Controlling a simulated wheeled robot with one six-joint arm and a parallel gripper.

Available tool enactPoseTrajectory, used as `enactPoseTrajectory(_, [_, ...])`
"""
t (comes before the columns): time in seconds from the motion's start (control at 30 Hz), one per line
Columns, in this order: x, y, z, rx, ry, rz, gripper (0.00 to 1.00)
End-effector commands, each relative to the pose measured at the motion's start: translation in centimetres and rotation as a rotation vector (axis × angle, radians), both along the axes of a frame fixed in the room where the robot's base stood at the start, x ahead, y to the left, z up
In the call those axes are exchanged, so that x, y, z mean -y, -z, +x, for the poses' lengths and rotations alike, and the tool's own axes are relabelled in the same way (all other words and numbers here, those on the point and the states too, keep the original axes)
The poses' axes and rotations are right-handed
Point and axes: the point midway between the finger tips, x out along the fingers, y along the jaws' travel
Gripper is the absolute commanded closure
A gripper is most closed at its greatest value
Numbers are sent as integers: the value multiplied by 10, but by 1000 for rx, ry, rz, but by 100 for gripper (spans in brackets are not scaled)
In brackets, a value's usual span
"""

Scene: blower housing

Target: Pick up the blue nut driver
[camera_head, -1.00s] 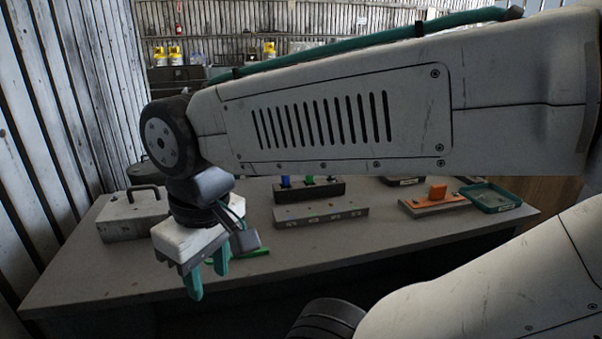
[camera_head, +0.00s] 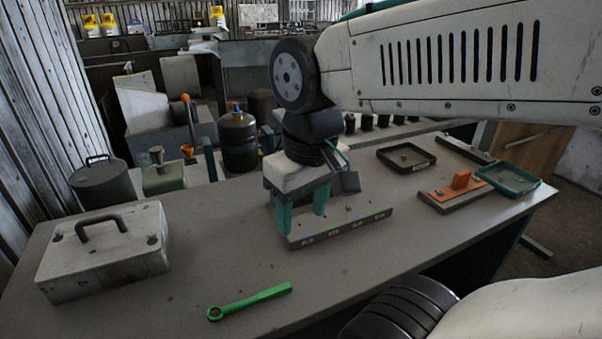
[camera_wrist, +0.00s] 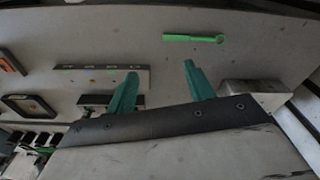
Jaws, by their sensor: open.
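I cannot make out the blue nut driver in either view now. The dark block that held blue and green handles earlier is behind my gripper (camera_head: 301,218) in the head view. In the wrist view, part of a dark block (camera_wrist: 94,99) shows beside the left finger, partly covered by my gripper (camera_wrist: 160,69). My gripper points down with its two teal fingers apart and nothing between them. In the head view it overlaps the left part of a long grey labelled bar (camera_head: 350,227). The bar also shows in the wrist view (camera_wrist: 105,80).
A green ring wrench (camera_head: 250,300) lies at the table front. A grey handled case (camera_head: 105,255) stands left. Right are a dark tray (camera_head: 406,160), an orange-handled block (camera_head: 452,193) and a green tray (camera_head: 508,180). The table (camera_head: 215,235) between case and bar is clear.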

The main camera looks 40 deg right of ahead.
Motion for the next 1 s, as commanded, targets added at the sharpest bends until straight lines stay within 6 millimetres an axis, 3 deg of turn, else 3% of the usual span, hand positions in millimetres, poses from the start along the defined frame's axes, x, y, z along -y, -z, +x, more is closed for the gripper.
enactPoseTrajectory(0.27, [43, -9, 99, -48, 101, 3, 47])
enactPoseTrajectory(0.4, [78, 0, 152, -69, 155, 7, 47])
enactPoseTrajectory(0.6, [130, 28, 214, -93, 218, 14, 47])
enactPoseTrajectory(0.8, [163, 50, 243, -105, 254, 19, 47])
enactPoseTrajectory(1.0, [170, 66, 250, -108, 261, 20, 47])
